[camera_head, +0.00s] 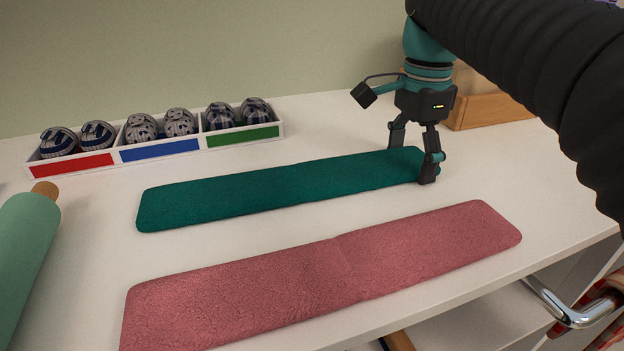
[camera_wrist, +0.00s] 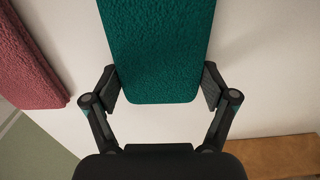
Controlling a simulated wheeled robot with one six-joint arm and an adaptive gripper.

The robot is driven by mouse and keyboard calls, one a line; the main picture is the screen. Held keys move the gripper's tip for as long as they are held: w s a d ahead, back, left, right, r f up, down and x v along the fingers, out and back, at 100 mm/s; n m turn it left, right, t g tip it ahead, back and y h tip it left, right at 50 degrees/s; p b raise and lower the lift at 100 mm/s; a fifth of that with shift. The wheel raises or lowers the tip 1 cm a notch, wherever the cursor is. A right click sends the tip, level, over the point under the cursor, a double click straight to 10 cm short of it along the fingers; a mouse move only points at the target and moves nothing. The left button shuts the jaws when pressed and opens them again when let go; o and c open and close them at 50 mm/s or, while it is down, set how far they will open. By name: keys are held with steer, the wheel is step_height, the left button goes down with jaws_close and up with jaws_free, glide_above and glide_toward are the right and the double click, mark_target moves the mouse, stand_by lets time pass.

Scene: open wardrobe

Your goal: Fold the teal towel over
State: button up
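The teal towel (camera_head: 280,188) lies flat as a long strip on the white surface in the head view. Its right end is at my gripper (camera_head: 412,160). In the wrist view the towel's end (camera_wrist: 158,60) reaches between the two fingers of my gripper (camera_wrist: 160,88). The fingers are spread wide, one beside each long edge of the towel, with the towel end not pinched. Whether the fingers touch the towel's edges is hard to tell.
A pink towel (camera_head: 320,275) lies flat in front of the teal one. A white tray (camera_head: 118,155) with rolled socks stands at the back left. A green roll (camera_head: 22,255) lies at the left. A wooden box (camera_head: 490,111) stands behind my gripper.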

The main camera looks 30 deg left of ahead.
steer(key=shift+r, duration=0.1)
stand_by(0.3)
step_height(320, 180, up, 2)
steer(key=shift+s+a+r+t+h+p, duration=0.2)
steer(key=shift+t+h+p, duration=0.3)
steer(key=shift+p, duration=0.6)
steer(key=shift+r+t+h+p, duration=0.4)
steer(key=shift+r+t, duration=0.1)
steer(key=shift+r, duration=0.15)
steer(key=shift+d, duration=0.1)
steer(key=shift+s+a+r+t+h+p, duration=0.15)
steer(key=shift+r+t+h+p, duration=0.15)
steer(key=shift+r, duration=0.3)
steer(key=shift+s+a+r+t+h+p, duration=0.15)
steer(key=shift+r+t+h+p, duration=0.2)
steer(key=shift+r, duration=0.25)
steer(key=shift+s+a+r+t+h+p, duration=0.15)
steer(key=shift+r+t+p, duration=0.1)
steer(key=shift+r+p, duration=0.25)
steer(key=shift+r, duration=0.1)
steer(key=shift+s+a+r+t+h, duration=0.2)
steer(key=shift+s+r+t+h, duration=0.05)
steer(key=shift+r, duration=0.3)
steer(key=shift+s+a+r+t+h, duration=0.25)
steer(key=shift+r+t+h, duration=0.05)
steer(key=shift+r, duration=0.25)
steer(key=shift+s+a+r+t+h, duration=0.2)
steer(key=shift+s+r+t+h, duration=0.05)
steer(key=shift+r, duration=0.3)
